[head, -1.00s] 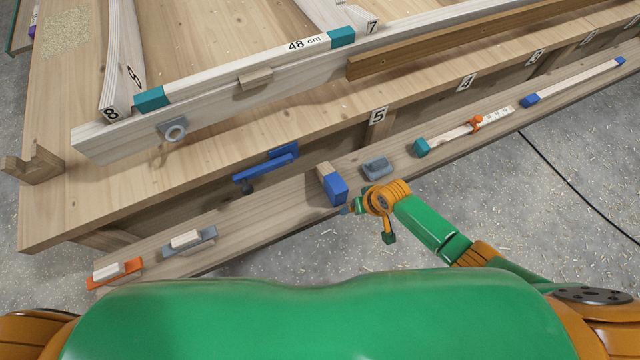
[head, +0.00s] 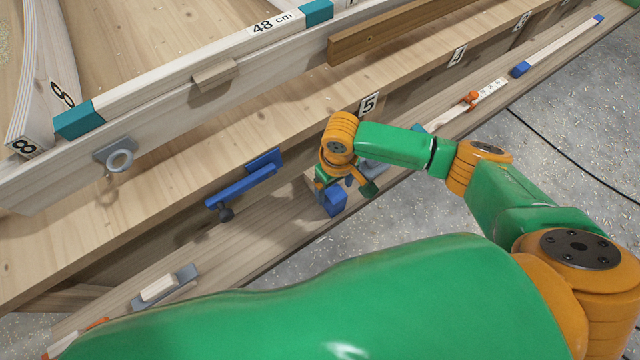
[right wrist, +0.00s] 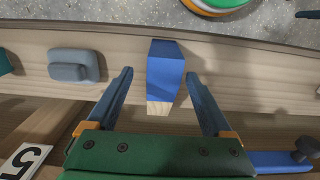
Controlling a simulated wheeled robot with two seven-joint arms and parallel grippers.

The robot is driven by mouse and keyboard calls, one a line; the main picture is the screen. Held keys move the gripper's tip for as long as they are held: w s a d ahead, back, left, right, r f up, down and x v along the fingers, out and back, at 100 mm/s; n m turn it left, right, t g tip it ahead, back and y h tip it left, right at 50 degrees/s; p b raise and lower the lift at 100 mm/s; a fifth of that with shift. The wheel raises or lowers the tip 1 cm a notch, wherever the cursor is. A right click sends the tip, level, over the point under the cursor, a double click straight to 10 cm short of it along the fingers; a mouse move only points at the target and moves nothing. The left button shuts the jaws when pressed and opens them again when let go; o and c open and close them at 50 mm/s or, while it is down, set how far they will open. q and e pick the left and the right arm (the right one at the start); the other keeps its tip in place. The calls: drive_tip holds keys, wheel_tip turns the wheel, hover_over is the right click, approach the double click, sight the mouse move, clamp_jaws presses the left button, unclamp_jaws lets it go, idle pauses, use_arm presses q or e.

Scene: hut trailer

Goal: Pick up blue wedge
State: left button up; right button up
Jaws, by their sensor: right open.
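The blue wedge (head: 334,202) is a blue block with a bare wood end. It lies on the long low plank shelf in front of the bench, partly hidden by my right gripper (head: 346,184) in the head view. In the right wrist view the wedge (right wrist: 165,72) sits between the two spread fingers of my right gripper (right wrist: 159,76), with a gap showing on each side. The right gripper is open and empty. My left gripper is not in view.
A blue clamp (head: 240,187) is on the bench edge left of the wedge. A grey block (right wrist: 74,66) lies on the shelf (right wrist: 240,75) close by. A sanding block (head: 160,288) lies further left. The wooden bench (head: 150,225) rises behind.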

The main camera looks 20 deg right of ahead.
wheel_tip(320, 180, down, 6)
drive_tip(key=shift+s+a+f+b, duration=0.1)
drive_tip(key=shift+a+f+b, duration=0.05)
drive_tip(key=shift+b, duration=0.85)
drive_tip(key=shift+c, duration=0.2)
clamp_jaws()
